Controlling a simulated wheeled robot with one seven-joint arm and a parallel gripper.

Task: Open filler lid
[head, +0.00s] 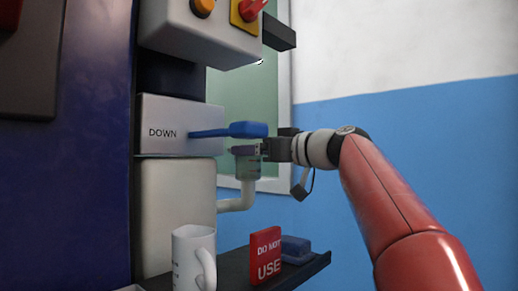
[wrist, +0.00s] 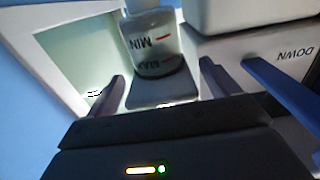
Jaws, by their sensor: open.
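The filler (head: 248,168) is a small clear cup marked with lines, on a pale pipe at the right of a white tank. Its flat grey lid (head: 243,150) lies across the top and looks closed. In the wrist view, which is upside down, the filler (wrist: 157,48) shows MIN and MAX marks, with the lid (wrist: 160,92) beyond them. My gripper (head: 266,149) is at the right of the lid. In the wrist view, my gripper (wrist: 163,84) is open, with one dark finger either side of the lid. Contact cannot be told.
A blue lever (head: 247,129) sticks out from the box marked DOWN (head: 165,132), just above the lid. Below, a dark shelf (head: 312,268) holds a white mug (head: 190,258), a red sign (head: 265,253) and a blue object (head: 296,249). A window frame stands behind.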

